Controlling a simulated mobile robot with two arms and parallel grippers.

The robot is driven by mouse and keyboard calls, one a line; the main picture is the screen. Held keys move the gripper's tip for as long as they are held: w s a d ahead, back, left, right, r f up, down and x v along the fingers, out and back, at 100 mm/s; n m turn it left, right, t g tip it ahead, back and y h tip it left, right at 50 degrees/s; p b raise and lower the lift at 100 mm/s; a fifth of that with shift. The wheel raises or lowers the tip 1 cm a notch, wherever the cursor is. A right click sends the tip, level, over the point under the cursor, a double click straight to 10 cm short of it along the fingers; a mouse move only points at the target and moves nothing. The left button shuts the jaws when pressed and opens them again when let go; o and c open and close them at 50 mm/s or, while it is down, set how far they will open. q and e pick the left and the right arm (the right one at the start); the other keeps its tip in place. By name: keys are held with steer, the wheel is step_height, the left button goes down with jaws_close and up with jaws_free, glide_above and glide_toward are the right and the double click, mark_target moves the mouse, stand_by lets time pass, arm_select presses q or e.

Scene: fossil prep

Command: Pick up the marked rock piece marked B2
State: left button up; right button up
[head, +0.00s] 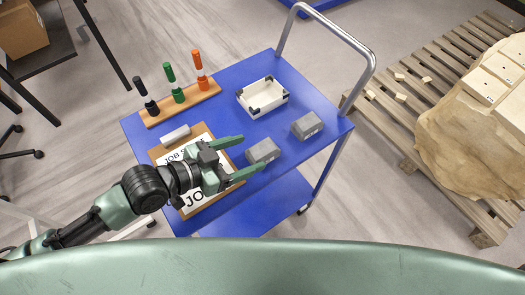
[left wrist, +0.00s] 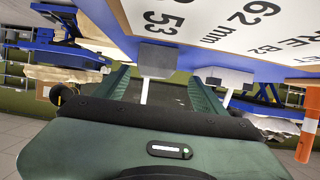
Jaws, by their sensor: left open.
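Two grey rock pieces lie on the blue cart top: a nearer one (head: 263,151) and one farther right (head: 307,125). Each has a small pale label, too small to read, so I cannot tell which is B2. My left gripper (head: 251,154) is open and empty, with its fingers pointing at the nearer piece, which lies at or just beyond the fingertips. My right gripper is not in view.
A handle (head: 350,45) rises at right. A pallet (head: 440,75) holds a large rock.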

mark_target(256, 152)
arm_select(q)
steer(key=x, duration=0.2)
steer(key=p+x, duration=0.1)
steer(key=x, duration=0.2)
steer(key=shift+s+d, duration=0.1)
steer(key=shift+d, duration=0.3)
steer(key=shift+a, duration=0.1)
steer(key=shift+c, duration=0.3)
steer(key=shift+r, duration=0.1)
jaws_close()
